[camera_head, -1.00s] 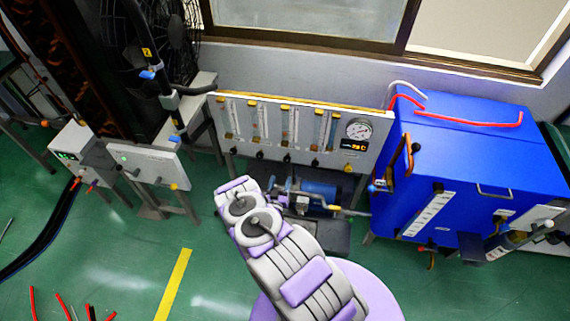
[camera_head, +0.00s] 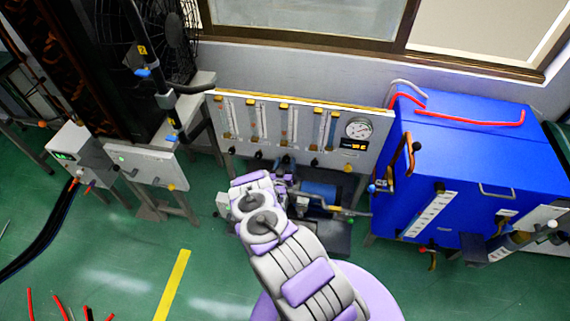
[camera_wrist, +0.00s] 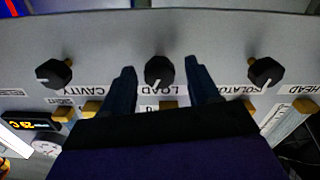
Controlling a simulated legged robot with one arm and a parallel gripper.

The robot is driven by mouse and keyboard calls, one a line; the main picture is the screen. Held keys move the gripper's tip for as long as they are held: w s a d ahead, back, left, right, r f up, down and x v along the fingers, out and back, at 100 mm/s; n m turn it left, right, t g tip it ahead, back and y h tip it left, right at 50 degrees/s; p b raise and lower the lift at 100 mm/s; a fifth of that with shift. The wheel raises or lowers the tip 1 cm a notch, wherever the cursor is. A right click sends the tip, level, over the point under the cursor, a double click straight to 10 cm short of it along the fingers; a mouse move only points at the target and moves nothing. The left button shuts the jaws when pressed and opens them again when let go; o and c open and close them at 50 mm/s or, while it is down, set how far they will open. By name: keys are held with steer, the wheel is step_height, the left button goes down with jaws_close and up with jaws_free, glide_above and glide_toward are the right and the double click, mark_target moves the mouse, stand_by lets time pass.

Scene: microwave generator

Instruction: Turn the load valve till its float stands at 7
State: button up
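In the wrist view the panel appears upside down. The black load valve knob (camera_wrist: 159,71), with a white pointer line, sits above the LOAD label (camera_wrist: 161,90). My gripper (camera_wrist: 163,88) is open, with one dark finger on each side of this knob and a visible gap to each. In the head view the load flow tube (camera_head: 286,122) is among the tubes on the grey panel (camera_head: 268,104). Its float and scale are too small to read. My gripper is largely hidden behind my own arm there, just below the panel.
The cavity knob (camera_wrist: 54,73) and isolator knob (camera_wrist: 265,73) flank the load knob. A round gauge (camera_head: 358,130) and a digital display are at the panel's right. A blue tank (camera_head: 470,150) stands right of it. A blue pump motor (camera_head: 320,191) is below.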

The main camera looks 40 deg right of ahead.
steer(key=shift+d, duration=0.15)
steer(key=c, duration=1)
steer(key=shift+f+n, duration=0.1)
steer(key=shift+n, duration=0.2)
steer(key=n+b, duration=0.1)
steer(key=n, duration=0.9)
steer(key=shift+w+a+b, duration=0.1)
steer(key=shift+a+b, duration=0.15)
steer(key=shift+b, duration=0.05)
steer(key=shift+f+n, duration=0.1)
steer(key=shift+n, duration=0.2)
